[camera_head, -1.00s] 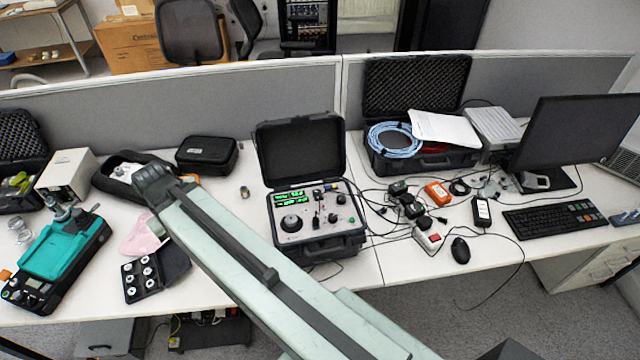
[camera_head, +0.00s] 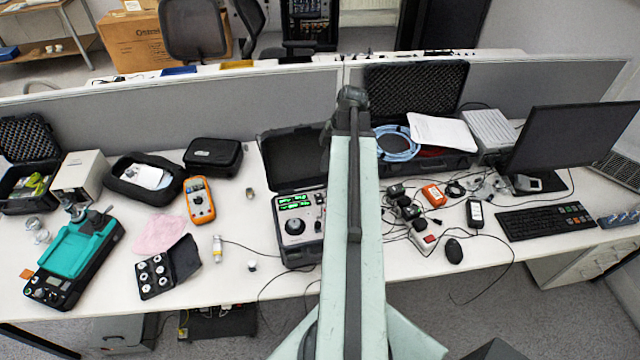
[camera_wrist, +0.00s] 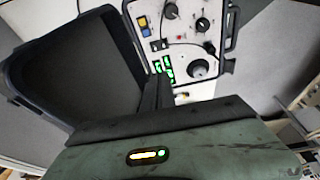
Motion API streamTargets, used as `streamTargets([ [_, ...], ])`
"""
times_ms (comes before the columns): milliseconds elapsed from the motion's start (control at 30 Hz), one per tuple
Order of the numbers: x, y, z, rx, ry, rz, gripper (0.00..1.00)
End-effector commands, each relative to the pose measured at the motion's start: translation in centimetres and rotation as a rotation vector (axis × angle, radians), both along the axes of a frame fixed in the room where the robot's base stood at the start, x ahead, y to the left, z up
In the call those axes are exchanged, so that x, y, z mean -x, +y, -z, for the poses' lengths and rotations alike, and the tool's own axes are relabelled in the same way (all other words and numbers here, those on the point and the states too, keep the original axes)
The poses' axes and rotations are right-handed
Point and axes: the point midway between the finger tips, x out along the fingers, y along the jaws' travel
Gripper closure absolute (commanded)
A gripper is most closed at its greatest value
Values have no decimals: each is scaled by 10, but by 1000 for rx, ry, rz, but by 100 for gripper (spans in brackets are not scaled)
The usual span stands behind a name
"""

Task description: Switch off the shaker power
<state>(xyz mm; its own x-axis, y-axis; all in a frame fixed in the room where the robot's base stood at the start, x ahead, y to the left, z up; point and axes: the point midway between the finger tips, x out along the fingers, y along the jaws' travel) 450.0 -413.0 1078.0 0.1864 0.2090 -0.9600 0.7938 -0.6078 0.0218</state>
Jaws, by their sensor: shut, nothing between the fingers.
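The shaker unit is an open black case with a light control panel (camera_head: 283,222) in the middle of the desk. Green displays (camera_head: 294,201) and a large black round knob (camera_head: 295,226) show on its left part; my arm hides its right part. In the wrist view, the panel (camera_wrist: 178,52) shows knobs, green displays (camera_wrist: 164,68), and yellow and blue parts (camera_wrist: 145,31) near its left edge. I cannot tell which part is the power switch. My gripper (camera_wrist: 158,82) is shut and empty, with its dark fingers in front of the panel; contact cannot be told.
The raised case lid (camera_wrist: 80,75) stands left of my fingers. An orange multimeter (camera_head: 199,200) lies left of the case. A power strip with a red switch (camera_head: 428,238), cables and a monitor (camera_head: 572,140) are on the right. A grey partition (camera_head: 230,110) runs behind.

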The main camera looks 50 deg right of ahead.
Motion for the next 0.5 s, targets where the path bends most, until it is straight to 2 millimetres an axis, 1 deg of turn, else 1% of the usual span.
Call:
streamTargets([
  [33, 6, -8, -3, 2, -11, -14, 100],
  [100, 10, -12, -3, 5, -21, -32, 100],
  [367, 10, -12, -2, 6, -21, -38, 100],
  [500, 9, -10, 3, 7, -21, -38, 100],
])
